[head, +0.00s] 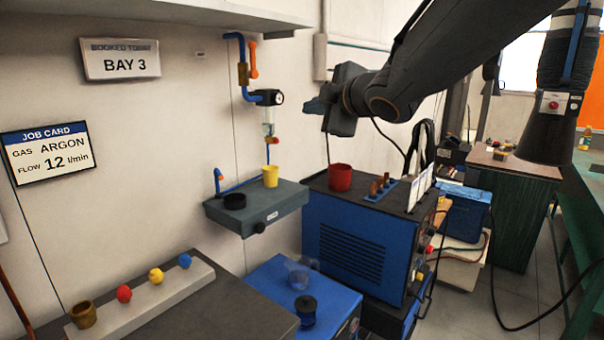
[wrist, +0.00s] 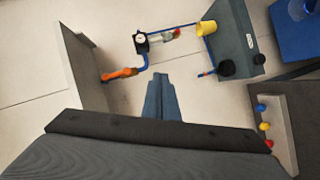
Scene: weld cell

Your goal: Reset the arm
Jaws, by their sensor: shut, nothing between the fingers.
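My arm reaches in from the upper right of the head view, and my gripper (head: 314,105) is raised in front of the wall, pointing left. In the wrist view my gripper (wrist: 160,80) shows with its fingers together and nothing between them. It is apart from the gauge and pipe on the wall. The wrist view looks towards the wall, with the gauge (wrist: 141,40) and the orange lever (wrist: 119,75) beyond the fingertips.
A grey wall shelf (head: 258,211) carries a yellow cup (head: 270,176) and a black knob-like piece. A red cup (head: 340,177) stands on the blue welding machine (head: 350,250). A white rack (head: 140,300) holds coloured balls. An overhead shelf (head: 200,12) is at upper left.

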